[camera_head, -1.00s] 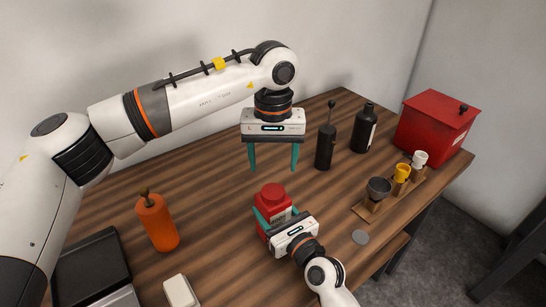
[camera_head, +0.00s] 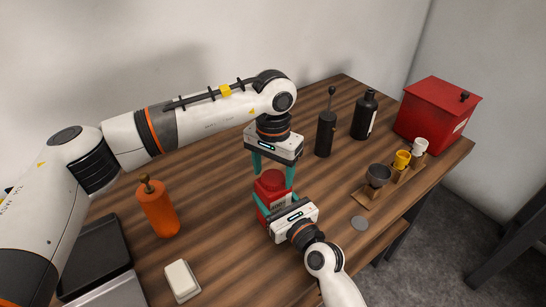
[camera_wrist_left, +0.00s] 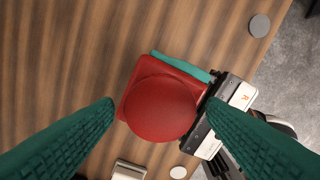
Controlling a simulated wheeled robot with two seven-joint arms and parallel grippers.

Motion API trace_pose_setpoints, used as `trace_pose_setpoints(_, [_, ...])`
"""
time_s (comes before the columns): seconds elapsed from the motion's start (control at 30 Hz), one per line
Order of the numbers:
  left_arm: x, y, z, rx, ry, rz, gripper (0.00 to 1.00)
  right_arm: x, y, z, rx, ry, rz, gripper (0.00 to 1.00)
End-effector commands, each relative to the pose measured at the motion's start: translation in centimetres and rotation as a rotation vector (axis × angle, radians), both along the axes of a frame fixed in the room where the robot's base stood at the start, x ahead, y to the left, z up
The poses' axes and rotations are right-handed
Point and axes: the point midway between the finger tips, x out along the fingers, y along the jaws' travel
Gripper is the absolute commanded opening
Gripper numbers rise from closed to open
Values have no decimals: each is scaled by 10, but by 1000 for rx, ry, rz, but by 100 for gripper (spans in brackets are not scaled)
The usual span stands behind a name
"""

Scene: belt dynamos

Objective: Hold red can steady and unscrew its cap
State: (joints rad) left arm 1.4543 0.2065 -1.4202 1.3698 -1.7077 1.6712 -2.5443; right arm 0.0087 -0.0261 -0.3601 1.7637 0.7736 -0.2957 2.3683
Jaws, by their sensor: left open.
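The red can (camera_head: 276,201) stands upright on the wooden table, with a round red cap (camera_head: 271,180) on top. The cap (camera_wrist_left: 160,108) fills the middle of the left wrist view. My left gripper (camera_head: 273,172) points down over the can, open, its teal fingers on either side of the cap. In the left wrist view both fingertips are apart from the cap, with a gap on each side. My right gripper (camera_head: 276,208) comes in from the front and is shut on the can's body. One teal finger shows along the can's side in the left wrist view.
An orange bottle (camera_head: 158,208) stands at left by a dark scale (camera_head: 95,262) and a white-topped block (camera_head: 181,280). Behind are a black grinder (camera_head: 325,136) and a black bottle (camera_head: 364,118). At right are a cup stand (camera_head: 370,198), a red box (camera_head: 435,115) and a grey disc (camera_head: 359,223).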

Motion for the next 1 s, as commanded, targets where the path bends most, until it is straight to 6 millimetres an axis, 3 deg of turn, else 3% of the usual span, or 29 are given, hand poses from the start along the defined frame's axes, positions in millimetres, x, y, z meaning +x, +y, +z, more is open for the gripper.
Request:
trace_pose_setpoints(0.37, [0,0,-7,0,-1,1,66,0,0,-1,-1,0,0,0])
trace_pose_setpoints(0.63, [0,0,-7,1,-1,1,21,0,0,-1,-1,0,0,0])
trace_pose_setpoints(0.87, [0,0,-6,0,-1,58,19,0,0,-1,-1,0,0,0])
trace_pose_setpoints(1.0, [0,1,-6,1,-1,299,19,0,0,-1,-1,0,-1,0])
